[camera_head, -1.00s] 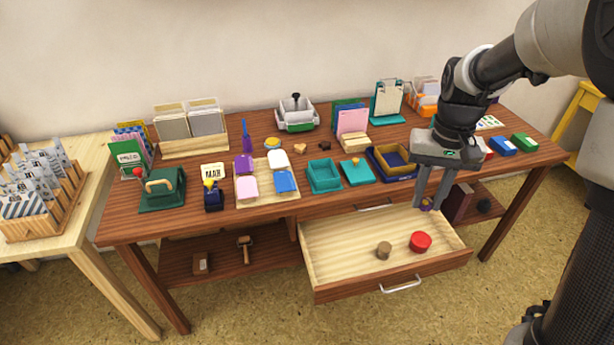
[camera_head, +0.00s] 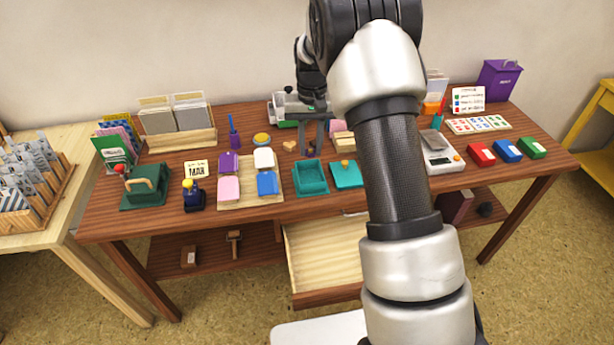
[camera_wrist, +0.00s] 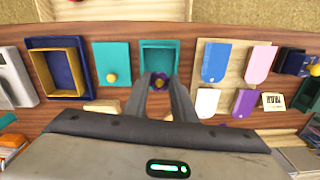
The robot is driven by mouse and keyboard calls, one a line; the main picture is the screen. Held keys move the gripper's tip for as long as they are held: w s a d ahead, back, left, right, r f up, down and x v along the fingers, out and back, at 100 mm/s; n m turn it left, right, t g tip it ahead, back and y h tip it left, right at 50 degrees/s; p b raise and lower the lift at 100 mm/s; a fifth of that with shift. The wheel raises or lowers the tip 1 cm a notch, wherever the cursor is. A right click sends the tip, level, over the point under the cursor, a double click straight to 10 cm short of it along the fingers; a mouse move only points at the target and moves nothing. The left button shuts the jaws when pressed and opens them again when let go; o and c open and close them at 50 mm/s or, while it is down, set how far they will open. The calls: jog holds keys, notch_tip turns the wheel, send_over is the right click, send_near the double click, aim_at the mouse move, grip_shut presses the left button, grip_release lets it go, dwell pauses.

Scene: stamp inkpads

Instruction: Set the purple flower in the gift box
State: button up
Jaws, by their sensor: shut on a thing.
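My gripper (camera_head: 311,150) is shut on the purple flower (camera_wrist: 160,82), a small bloom with a yellow-orange centre between the two fingertips. It hangs above the table, by the far side of an open teal box (camera_head: 311,190). In the wrist view the flower overlaps the far edge of that teal box (camera_wrist: 177,45); its height above it is hard to judge. A teal lid-like square with a gold knob (camera_wrist: 111,77) lies beside the box. A navy box with a gold inside (camera_wrist: 78,95) stands beyond it. I cannot tell which box is the gift box.
A tray with coloured pads (camera_head: 250,197) stands left of the teal box. A white scale (camera_head: 441,152) and coloured inkpads (camera_head: 507,150) are on the right. The drawer (camera_head: 322,250) below is open, partly hidden by my arm. A grey-green holder stands behind my gripper.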

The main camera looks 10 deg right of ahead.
aim_at(310, 181)
jog(key=f, duration=0.3)
jog(key=f+b, duration=0.1)
jog(key=f, duration=0.6)
jog(key=shift+w+f, duration=0.15)
jog(key=shift+w, duration=0.15)
jog(key=shift+f+b, duration=0.15)
jog(key=shift+b, duration=0.15)
jog(key=shift+f, duration=0.1)
jog(key=o, duration=0.7)
